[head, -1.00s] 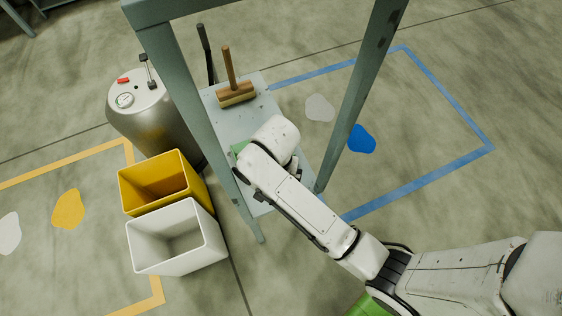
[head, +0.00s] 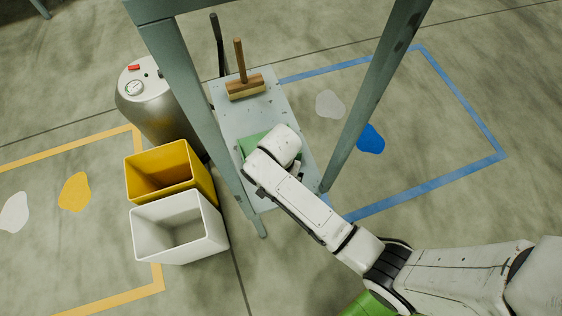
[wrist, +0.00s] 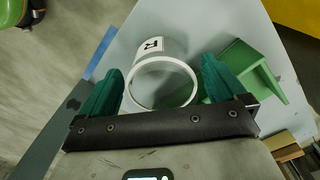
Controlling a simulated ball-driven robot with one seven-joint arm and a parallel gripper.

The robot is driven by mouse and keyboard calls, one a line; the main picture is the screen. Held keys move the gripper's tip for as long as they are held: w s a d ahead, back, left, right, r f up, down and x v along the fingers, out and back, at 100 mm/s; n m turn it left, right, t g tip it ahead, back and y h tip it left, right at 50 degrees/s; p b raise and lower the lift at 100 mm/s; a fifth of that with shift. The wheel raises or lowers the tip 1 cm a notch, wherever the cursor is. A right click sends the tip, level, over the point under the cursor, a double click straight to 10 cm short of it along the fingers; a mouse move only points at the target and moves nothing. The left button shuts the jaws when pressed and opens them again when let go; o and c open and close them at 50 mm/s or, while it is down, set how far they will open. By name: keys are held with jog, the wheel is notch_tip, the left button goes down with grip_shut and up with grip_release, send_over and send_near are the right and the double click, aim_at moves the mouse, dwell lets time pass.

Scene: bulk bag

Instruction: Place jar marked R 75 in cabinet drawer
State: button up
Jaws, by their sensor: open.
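A white jar (wrist: 173,50) with a black R on its label shows in the wrist view, its open round mouth facing the camera. Any number after the R is not readable. My gripper (wrist: 160,82) is open, with one green finger on either side of the jar; I cannot tell whether they touch it. The jar is hidden in the head view behind my wrist. A green box-like thing (wrist: 248,70) stands right of the jar on the grey table; it also shows partly in the head view (head: 254,145). I cannot tell whether it is the cabinet, and no drawer is clear.
The grey table (head: 238,117) has tall posts close to my arm. A mallet (head: 245,88) stands at its far end. Left of it are a yellow bin (head: 170,172), a white bin (head: 180,228) and a metal tank (head: 155,110).

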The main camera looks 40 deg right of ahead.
notch_tip(320, 180, down, 2)
jog(key=shift+f, duration=0.1)
jog(key=c, duration=1.1)
jog(key=shift+c, duration=0.2)
